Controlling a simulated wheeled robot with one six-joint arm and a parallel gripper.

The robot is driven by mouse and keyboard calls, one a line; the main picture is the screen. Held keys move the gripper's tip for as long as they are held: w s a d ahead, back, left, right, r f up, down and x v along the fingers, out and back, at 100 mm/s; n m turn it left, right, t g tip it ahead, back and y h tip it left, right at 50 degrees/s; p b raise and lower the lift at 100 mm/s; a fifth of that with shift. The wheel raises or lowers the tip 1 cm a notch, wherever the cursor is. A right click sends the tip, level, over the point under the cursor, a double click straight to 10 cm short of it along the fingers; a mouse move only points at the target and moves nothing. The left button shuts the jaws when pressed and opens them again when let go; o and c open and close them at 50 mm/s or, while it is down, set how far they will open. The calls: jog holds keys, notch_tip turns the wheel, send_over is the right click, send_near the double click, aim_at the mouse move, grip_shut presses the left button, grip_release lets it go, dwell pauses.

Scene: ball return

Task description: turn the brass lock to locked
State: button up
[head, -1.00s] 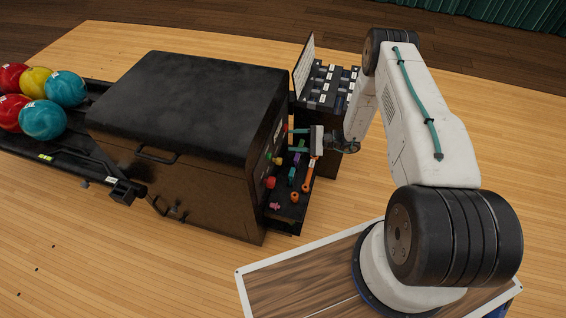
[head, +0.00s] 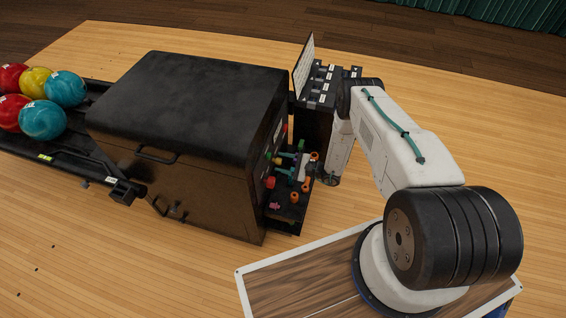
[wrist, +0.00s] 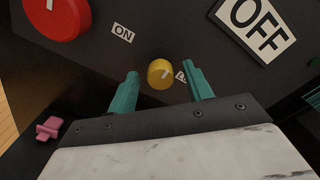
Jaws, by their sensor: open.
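A round brass-yellow knob (wrist: 160,74) with a pale pointer mark, which looks like the brass lock, sits on the dark panel in the wrist view. Its pointer slants to the upper right. My gripper (wrist: 164,75) is open, with one teal finger on each side of the knob and visible gaps between. I cannot tell how far the fingertips are from the panel. In the head view my gripper (head: 280,162) is at the machine's right side, and the lock is too small to make out clearly.
A red knob (wrist: 56,14), an ON label (wrist: 122,33) and a large OFF sign (wrist: 257,27) are near the lock. A small label is partly hidden by the right finger. A pink piece (wrist: 48,128) lies lower left. Several coloured pieces crowd the shelf (head: 283,222) below my gripper.

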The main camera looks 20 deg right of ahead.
jog(key=shift+w+a, duration=0.1)
jog(key=shift+a, duration=0.1)
jog(key=c, duration=1)
jog(key=shift+f+m, duration=0.1)
jog(key=shift+m, duration=8.8)
